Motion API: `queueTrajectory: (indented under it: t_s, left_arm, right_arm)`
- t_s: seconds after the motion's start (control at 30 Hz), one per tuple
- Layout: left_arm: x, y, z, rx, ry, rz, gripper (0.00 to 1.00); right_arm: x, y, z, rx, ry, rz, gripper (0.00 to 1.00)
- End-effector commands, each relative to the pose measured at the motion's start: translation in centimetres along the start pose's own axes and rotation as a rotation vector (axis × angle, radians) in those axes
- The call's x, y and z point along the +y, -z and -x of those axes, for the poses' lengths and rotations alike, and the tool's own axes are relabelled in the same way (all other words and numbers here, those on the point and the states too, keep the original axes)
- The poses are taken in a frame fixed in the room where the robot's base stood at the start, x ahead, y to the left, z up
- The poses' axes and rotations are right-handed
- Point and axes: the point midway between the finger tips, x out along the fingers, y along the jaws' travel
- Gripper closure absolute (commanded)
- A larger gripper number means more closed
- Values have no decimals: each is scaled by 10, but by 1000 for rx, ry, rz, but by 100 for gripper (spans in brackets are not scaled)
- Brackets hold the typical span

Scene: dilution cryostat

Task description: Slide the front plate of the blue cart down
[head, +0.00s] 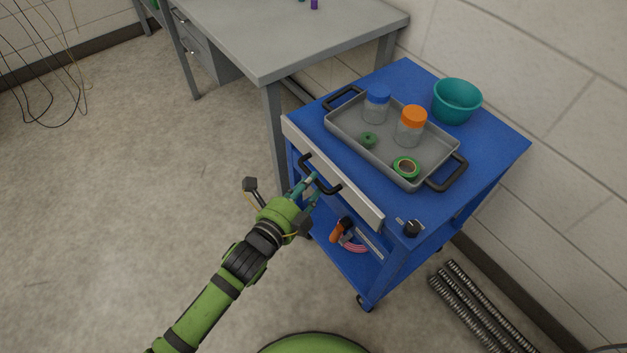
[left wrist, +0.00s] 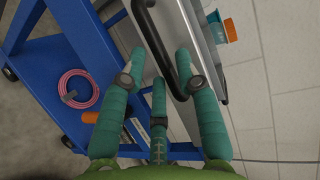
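The blue cart (head: 490,150) stands against the wall at the right of the head view. Its front plate (head: 358,202) is a light grey panel, standing along the cart's front top edge. A black bar handle (head: 323,178) is fixed to the plate's outer face. My left gripper (head: 310,184) is at this handle, with its teal fingers spread. In the left wrist view the black handle (left wrist: 158,38) runs between the open fingers (left wrist: 157,78), nearer the right one. I cannot tell whether any finger touches it. My right gripper is not in view.
A grey tray (head: 383,159) with jars and a green tape roll lies on the cart top, beside a teal bowl (head: 456,100). A black knob (head: 412,228) sits at the front corner. The lower shelf holds an orange-handled tool (head: 338,232). A grey table (head: 290,40) stands behind.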

Motion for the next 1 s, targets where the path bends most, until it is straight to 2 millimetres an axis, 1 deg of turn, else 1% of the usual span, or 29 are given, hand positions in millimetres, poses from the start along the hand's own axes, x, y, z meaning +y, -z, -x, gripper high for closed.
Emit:
queueTrajectory:
  t_s: [0.03,0.1,0.2,0.4,0.5,0.53,0.57,0.6,0.83,0.93,1.0]
  left_arm:
    - [0,0,-8,0,2,1,68]
    - [0,0,-16,-1,1,0,68]
    - [0,0,-24,0,0,2,68]
    - [1,0,-27,0,-2,2,68]
    - [1,0,-27,0,-1,2,68]
    - [1,0,-27,0,-1,2,72]
    - [1,0,-27,0,-1,2,84]
    - [1,0,-27,0,-1,2,100]
    - [2,0,-27,0,-1,2,100]
    - [10,0,-29,-1,-2,1,100]
    - [18,1,-30,-1,-2,1,100]
  right_arm:
    - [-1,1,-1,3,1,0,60]
    - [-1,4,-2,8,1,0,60]
    - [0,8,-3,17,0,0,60]
    - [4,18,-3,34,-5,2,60]
    - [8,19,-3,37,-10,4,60]
    - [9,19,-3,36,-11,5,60]
    - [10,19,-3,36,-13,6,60]
    - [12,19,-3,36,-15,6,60]
    - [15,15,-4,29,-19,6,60]
    - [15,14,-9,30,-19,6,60]
    - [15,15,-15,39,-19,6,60]
